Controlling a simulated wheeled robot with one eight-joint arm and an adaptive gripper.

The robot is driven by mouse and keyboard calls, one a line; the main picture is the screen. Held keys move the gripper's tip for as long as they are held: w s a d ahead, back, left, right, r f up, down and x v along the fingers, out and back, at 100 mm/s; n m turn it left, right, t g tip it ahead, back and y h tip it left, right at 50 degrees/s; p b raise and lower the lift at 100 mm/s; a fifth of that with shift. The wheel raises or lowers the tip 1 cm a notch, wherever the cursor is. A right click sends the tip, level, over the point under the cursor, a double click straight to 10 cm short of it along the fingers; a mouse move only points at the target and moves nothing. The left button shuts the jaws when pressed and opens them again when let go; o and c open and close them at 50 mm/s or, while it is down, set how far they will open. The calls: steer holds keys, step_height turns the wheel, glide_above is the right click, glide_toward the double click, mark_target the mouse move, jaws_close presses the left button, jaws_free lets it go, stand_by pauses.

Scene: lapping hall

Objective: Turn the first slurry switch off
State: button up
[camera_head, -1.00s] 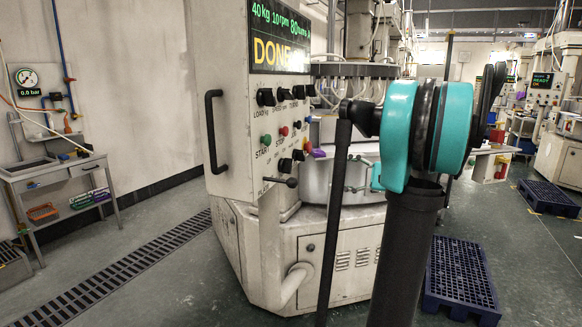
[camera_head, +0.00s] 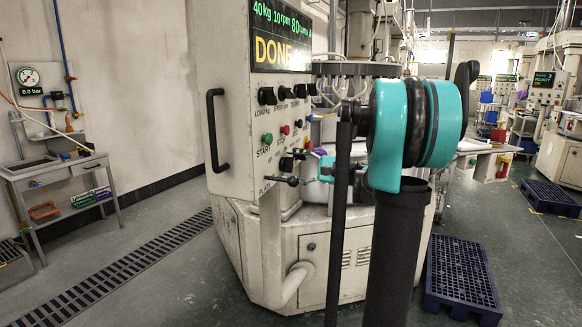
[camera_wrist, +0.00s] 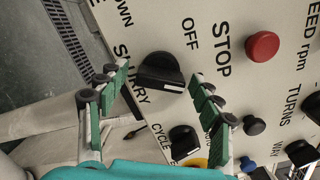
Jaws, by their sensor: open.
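The slurry switch (camera_wrist: 160,75) is a black rotary knob on the cream panel in the wrist view. The word SLURRY beside it is partly hidden, and OFF is printed above it to the right. The white mark on the knob is at its lower right end, away from OFF. My gripper (camera_wrist: 162,71) is open, with one green finger on each side of the knob. I cannot tell whether the fingers touch it. In the head view my gripper (camera_head: 303,180) is small, close to the lower knobs of the panel (camera_head: 232,110).
A red STOP button (camera_wrist: 262,46) sits up and right of the knob. A CYCLE knob (camera_wrist: 183,139) is just below, near my right finger. More knobs crowd the right. In the head view a door handle (camera_head: 216,130) sticks out and a blue pallet (camera_head: 460,275) lies on the floor.

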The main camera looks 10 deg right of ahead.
steer(key=shift+w+a, duration=0.1)
steer(key=shift+a, duration=0.05)
steer(key=shift+c, duration=0.3)
steer(key=c, duration=1.1)
steer(key=shift+c, duration=0.2)
steer(key=shift+n, duration=0.3)
steer(key=n, duration=1.1)
steer(key=shift+n, duration=0.3)
